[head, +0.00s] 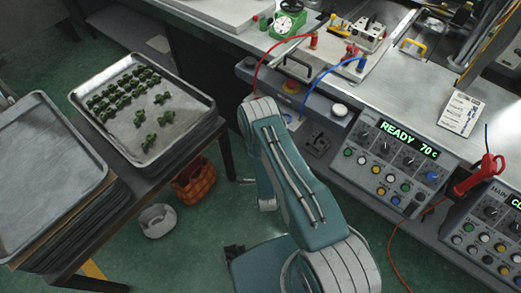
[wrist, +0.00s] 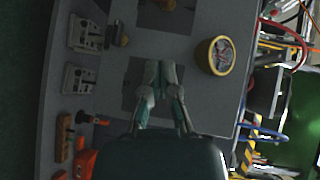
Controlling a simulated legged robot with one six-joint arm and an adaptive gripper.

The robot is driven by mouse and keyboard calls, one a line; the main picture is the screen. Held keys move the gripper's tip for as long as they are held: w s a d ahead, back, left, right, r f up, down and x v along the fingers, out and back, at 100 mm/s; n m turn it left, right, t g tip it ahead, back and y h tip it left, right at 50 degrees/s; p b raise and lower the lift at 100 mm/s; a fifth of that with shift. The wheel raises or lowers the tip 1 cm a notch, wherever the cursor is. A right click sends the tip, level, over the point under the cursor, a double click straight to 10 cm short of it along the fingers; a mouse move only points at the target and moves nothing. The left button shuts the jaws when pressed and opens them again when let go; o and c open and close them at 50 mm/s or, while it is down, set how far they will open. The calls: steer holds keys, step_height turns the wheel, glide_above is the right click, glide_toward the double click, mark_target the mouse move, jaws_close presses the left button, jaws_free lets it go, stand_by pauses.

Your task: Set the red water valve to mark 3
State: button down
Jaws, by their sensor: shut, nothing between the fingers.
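I cannot make out the red water valve or its marks for certain. In the wrist view, a reddish-brown piece (wrist: 160,4) sits on a dark plate at the top edge, partly cut off. My gripper (wrist: 159,68) is shut and empty, its fingers together in front of another dark plate (wrist: 132,88) on the grey panel. The fingers hide part of that plate. In the head view my arm reaches to the panel's left end, and my gripper is hidden behind it.
An orange-red object (wrist: 84,163) is at lower left. A tray of green pieces (head: 185,140) stands left.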

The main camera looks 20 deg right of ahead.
steer(key=shift+v, duration=1.2)
